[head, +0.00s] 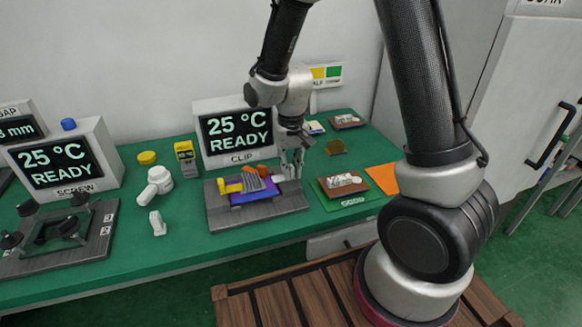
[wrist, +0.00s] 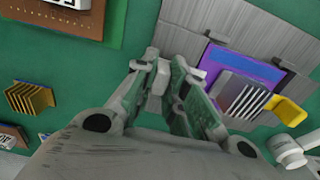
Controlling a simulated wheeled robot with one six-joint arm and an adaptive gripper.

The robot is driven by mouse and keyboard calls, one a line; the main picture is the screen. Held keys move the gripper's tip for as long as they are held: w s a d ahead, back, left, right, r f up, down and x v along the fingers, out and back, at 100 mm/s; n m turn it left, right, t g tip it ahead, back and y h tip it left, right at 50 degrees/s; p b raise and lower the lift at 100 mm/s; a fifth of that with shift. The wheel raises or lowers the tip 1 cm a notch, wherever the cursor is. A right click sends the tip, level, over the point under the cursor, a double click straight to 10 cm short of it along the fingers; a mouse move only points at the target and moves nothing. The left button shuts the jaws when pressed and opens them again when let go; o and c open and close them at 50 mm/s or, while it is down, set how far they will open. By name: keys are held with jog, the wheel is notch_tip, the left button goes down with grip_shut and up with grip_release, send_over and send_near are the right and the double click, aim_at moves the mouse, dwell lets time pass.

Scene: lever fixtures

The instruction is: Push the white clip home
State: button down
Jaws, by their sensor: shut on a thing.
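The clip fixture, a grey ribbed block (head: 262,227), stands on the green bench in front of the CLIP display. A purple board (head: 247,198) lies on it, with a grey finned heat sink (head: 257,182) on top and a yellow clip part (head: 229,187) at its left. My gripper (head: 290,172) points down at the fixture's right end. In the wrist view, my gripper (wrist: 166,68) is shut on the white clip (wrist: 158,79), a small pale piece between the fingertips, beside the purple board (wrist: 218,62). The fingers partly hide the clip, so its seating is unclear.
The CLIP display (head: 237,133) reads 25 °C READY and stands close behind my gripper. A brown board on a green mat (head: 330,200) lies to the right.

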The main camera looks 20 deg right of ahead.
aim_at(279, 178)
jog(key=a, duration=0.3)
jog(key=shift+a, duration=0.25)
jog(key=c, duration=1.4)
grip_release()
jog(key=shift+a, duration=0.1)
jog(key=shift+c, duration=0.2)
